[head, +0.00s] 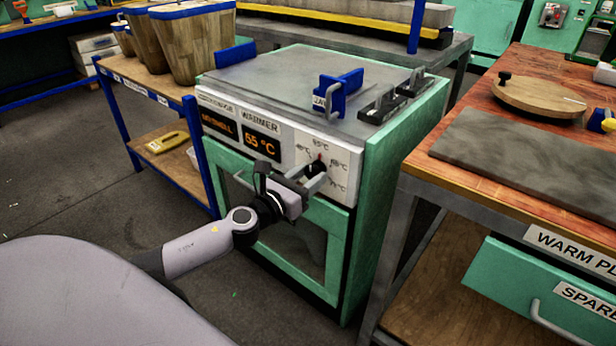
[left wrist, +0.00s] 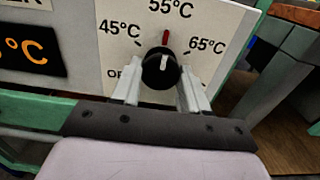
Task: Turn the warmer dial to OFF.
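The warmer dial (head: 316,168) is a round black knob on the white front panel of the green warmer (head: 385,190). It also shows in the left wrist view (left wrist: 161,68), with a red pointer at its top toward the 55°C mark. The warmer display (head: 262,140) reads 55 °C. The OFF label (left wrist: 115,73) at lower left is partly hidden by a finger. My left gripper (head: 308,178) is open in front of the panel. In the left wrist view its fingers (left wrist: 160,88) stand either side of the knob's lower part; contact cannot be told. My right gripper is out of view.
A second display (head: 219,127) sits left of the warmer display. A wooden bench (head: 480,130) with a grey slab (head: 530,160) stands close at right. A blue-framed shelf (head: 150,90) with wooden bins stands at left.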

